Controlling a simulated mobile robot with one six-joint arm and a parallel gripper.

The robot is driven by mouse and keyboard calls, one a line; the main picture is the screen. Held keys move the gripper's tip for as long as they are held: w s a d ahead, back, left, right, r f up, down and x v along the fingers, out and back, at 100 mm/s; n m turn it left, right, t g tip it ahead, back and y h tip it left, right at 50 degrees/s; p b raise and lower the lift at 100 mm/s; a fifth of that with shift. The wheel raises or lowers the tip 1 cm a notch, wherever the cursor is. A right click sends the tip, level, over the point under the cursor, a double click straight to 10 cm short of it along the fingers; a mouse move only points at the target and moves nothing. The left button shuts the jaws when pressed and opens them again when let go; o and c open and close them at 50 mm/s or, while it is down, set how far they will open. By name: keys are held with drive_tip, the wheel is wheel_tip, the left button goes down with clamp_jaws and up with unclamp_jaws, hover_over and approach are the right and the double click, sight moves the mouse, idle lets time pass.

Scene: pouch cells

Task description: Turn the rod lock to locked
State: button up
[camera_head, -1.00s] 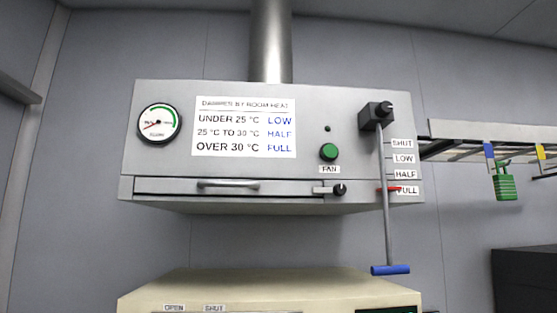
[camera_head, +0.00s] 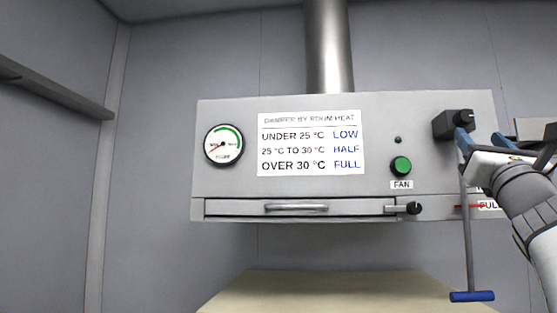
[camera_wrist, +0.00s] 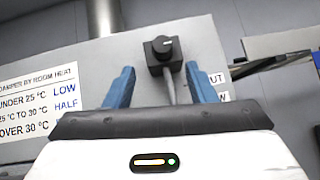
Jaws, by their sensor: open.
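The rod lock is a black block with a round knob (camera_head: 463,117) at the upper right of the hood front. In the wrist view the knob (camera_wrist: 164,45) has a small white mark; which setting it shows cannot be told. A grey rod (camera_head: 467,240) hangs from the block and ends in a blue handle (camera_head: 472,296). My gripper (camera_head: 485,141) is open and empty, just below the block. In the wrist view its blue fingers (camera_wrist: 159,75) appear left and right of the rod, with the block beyond them. Contact cannot be told.
The grey hood (camera_head: 230,185) carries a dial gauge (camera_head: 223,145), a damper sign (camera_head: 310,143), a green fan button (camera_head: 401,166) and a drawer latch (camera_head: 414,208). A cream surface (camera_head: 340,292) lies below. My arm covers most of the SHUT-to-FULL labels. Left is clear.

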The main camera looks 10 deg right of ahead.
sight(468, 118)
drive_tip(key=p+x, duration=0.2)
drive_tip(key=x, duration=0.1)
drive_tip(key=p+x, duration=0.1)
drive_tip(key=x, duration=0.3)
drive_tip(key=shift+s+d+r+p, duration=0.1)
drive_tip(key=shift+s+r+p, duration=0.2)
drive_tip(key=shift+p, duration=0.1)
drive_tip(key=shift+w+d+r, duration=0.15)
drive_tip(key=shift+w+r, duration=0.05)
drive_tip(key=shift+w, duration=0.2)
